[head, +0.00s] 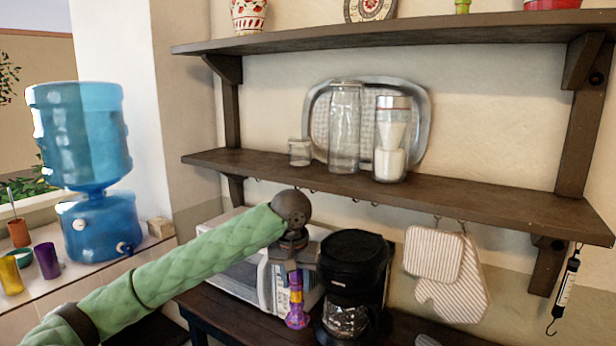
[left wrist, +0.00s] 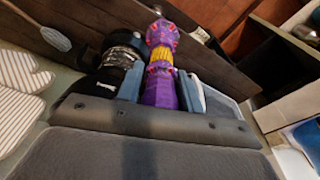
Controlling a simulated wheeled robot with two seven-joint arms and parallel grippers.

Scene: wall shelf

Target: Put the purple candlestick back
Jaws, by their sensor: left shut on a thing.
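The purple candlestick (head: 297,313) has a yellow middle and hangs roughly upright below my left gripper (head: 293,262), in front of the white appliance. My left gripper is shut on it. In the left wrist view the candlestick (left wrist: 161,58) stands out from between the two fingers of my left gripper (left wrist: 160,88), with part of it hidden by the gripper. The wall shelf has a lower board (head: 480,205) and an upper board (head: 450,31), both above my gripper. My right gripper is not in view.
A black coffee maker (head: 352,262) stands close right of the candlestick. The white appliance (head: 235,268) is behind it. The lower board holds a small jar (head: 299,152), a tall jar (head: 344,130), a dispenser (head: 391,140) and a tray (head: 420,100). Its right part is clear. Oven mitts (head: 452,290) hang below.

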